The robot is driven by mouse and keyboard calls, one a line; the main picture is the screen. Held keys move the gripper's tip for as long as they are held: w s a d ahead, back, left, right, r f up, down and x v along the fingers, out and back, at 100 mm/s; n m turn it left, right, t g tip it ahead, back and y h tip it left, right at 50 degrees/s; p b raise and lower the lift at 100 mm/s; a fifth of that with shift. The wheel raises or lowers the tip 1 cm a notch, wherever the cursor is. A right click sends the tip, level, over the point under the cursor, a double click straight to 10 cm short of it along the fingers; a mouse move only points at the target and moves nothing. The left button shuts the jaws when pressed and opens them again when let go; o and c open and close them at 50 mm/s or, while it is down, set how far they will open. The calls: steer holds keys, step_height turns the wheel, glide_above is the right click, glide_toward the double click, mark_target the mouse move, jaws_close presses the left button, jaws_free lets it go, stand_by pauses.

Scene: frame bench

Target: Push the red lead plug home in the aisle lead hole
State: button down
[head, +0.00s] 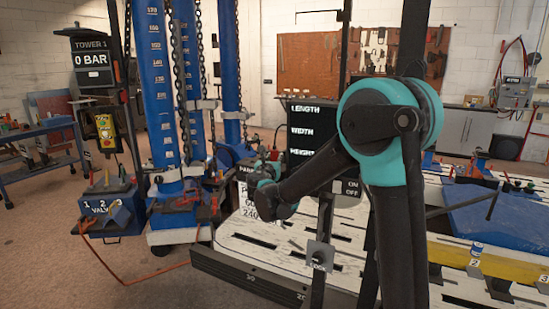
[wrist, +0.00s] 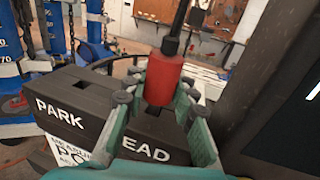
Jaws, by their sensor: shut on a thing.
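The red lead plug (wrist: 163,79) is upright between the fingers of my gripper (wrist: 158,92) in the wrist view, with a black cable rising from its top. My gripper is shut on it. Its dark lower end is over the dark box (wrist: 98,118), above lettering that reads "EAD", its first letter covered by a finger. I cannot tell whether the tip is in a hole; any hole there is hidden. A dark square opening (wrist: 86,83) shows above the word PARK. In the head view my gripper (head: 262,172) is small and the plug cannot be made out.
A white notice (wrist: 72,150) hangs on the box front. Blue posts (head: 157,90) with chains stand at left. A black board (head: 312,128) marked LENGTH and WIDTH stands behind my arm. The pale slotted bench (head: 270,245) holds a yellow bar (head: 500,268) at right.

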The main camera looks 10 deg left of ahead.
steer(key=shift+f, duration=0.9)
steer(key=c, duration=1.1)
jaws_free()
steer(key=shift+c, duration=0.2)
steer(key=s+a, duration=0.1)
steer(key=s, duration=1.1)
steer(key=shift+s, duration=0.1)
